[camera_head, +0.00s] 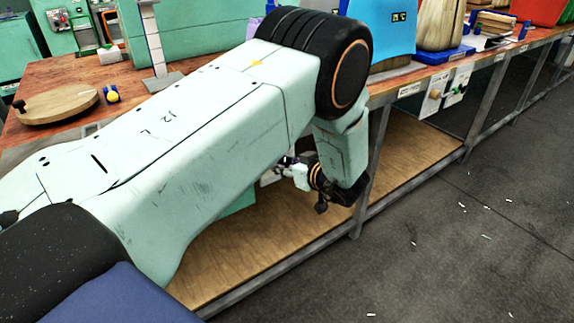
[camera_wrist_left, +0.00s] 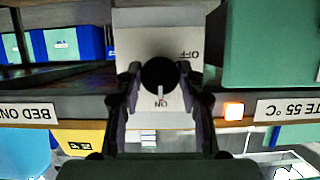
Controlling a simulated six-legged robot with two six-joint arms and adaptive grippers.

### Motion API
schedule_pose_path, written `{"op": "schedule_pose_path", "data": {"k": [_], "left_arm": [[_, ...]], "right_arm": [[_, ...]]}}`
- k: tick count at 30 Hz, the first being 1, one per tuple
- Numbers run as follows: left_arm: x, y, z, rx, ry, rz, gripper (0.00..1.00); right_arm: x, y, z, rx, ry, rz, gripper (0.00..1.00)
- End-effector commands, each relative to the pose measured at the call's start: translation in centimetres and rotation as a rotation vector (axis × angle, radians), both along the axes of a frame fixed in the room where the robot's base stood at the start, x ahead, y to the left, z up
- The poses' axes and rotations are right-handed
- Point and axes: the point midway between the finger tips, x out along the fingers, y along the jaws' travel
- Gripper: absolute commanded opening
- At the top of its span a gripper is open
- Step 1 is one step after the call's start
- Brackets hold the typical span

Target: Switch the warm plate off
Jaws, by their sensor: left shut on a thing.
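In the left wrist view, which is upside down, a black round knob (camera_wrist_left: 159,75) sits on a pale switch plate (camera_wrist_left: 135,45) marked OFF and ON. The white pointer on the knob points toward ON. A lit orange lamp (camera_wrist_left: 233,110) glows beside a label (camera_wrist_left: 288,108) that reads "TE 55 °C", its start cut off. My left gripper (camera_wrist_left: 160,92) has a dark finger on each side of the knob and is shut on it. In the head view my left gripper (camera_head: 290,172) is low at the bench front, partly hidden by my arm. My right gripper is not in view.
The wooden bench top (camera_head: 50,75) holds a round board (camera_head: 58,105) and a thin upright stand (camera_head: 155,50). A lower wooden shelf (camera_head: 240,245) runs under it between grey metal legs. The dark floor (camera_head: 460,250) at the right is open, with small white scraps.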

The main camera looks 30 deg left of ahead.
Motion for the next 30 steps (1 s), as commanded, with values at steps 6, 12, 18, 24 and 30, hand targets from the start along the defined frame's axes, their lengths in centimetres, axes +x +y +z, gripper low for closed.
{"op": "schedule_pose_path", "data": {"k": [6,12,18,24,30], "left_arm": [[0.0,0.0,-0.2,-0.003,0.003,-0.003,0.11],[0.0,0.0,-0.1,-0.006,-0.003,-0.002,0.07],[-0.1,0.0,-0.1,-0.027,-0.056,-0.001,0.07],[-0.2,0.0,-0.1,-0.079,-0.179,-0.003,0.07],[-0.2,0.1,-0.2,-0.150,-0.348,-0.003,0.07]], "right_arm": [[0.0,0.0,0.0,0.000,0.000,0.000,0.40],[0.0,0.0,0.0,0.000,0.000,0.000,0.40],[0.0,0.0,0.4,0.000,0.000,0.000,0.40],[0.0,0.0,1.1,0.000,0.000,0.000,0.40],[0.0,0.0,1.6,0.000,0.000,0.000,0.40]]}}
